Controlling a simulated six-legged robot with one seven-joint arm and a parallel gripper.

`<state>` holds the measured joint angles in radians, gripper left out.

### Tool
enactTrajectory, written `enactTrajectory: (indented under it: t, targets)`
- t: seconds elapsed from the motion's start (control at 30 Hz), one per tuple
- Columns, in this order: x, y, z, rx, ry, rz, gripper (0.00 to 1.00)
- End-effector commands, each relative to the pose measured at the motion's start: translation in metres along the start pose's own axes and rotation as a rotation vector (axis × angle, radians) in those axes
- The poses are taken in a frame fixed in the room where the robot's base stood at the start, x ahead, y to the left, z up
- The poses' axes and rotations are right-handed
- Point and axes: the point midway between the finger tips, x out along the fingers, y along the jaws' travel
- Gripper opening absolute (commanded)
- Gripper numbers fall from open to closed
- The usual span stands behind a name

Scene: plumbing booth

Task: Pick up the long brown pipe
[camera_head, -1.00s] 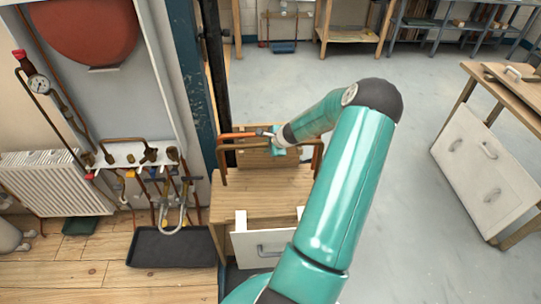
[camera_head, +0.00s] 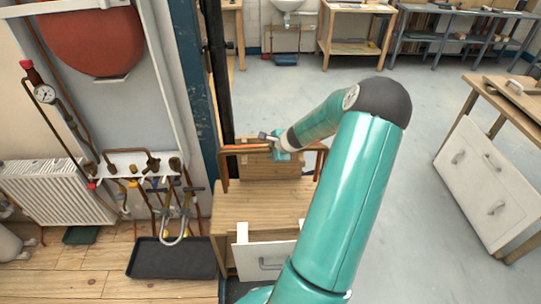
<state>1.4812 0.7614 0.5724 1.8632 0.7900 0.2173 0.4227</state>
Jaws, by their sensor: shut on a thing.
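The long brown pipe (camera_head: 243,148) lies roughly level across the top of a small wooden stand, between dark brown bent side pieces. My gripper (camera_head: 274,147) is at the right part of the pipe and shut on it. The fingertips are small here and partly hidden by the gripper body. I cannot tell whether the pipe still touches the stand.
The wooden bench (camera_head: 262,203) under the stand has an open white drawer (camera_head: 268,258). A dark post (camera_head: 215,80) rises close on the left. A black tray (camera_head: 172,260) and a radiator (camera_head: 55,190) are further left.

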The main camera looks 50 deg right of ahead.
Motion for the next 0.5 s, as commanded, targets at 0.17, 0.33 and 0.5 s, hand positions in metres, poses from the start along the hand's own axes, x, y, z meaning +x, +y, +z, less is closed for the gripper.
enactTrajectory:
  t: [0.17,0.33,0.5]
  targets:
    - [-0.043,0.002,0.014,-0.003,0.004,-0.004,0.00]
    - [-0.082,0.025,0.026,0.002,0.005,-0.003,0.00]
    - [-0.110,0.044,0.036,0.002,0.005,-0.003,0.00]
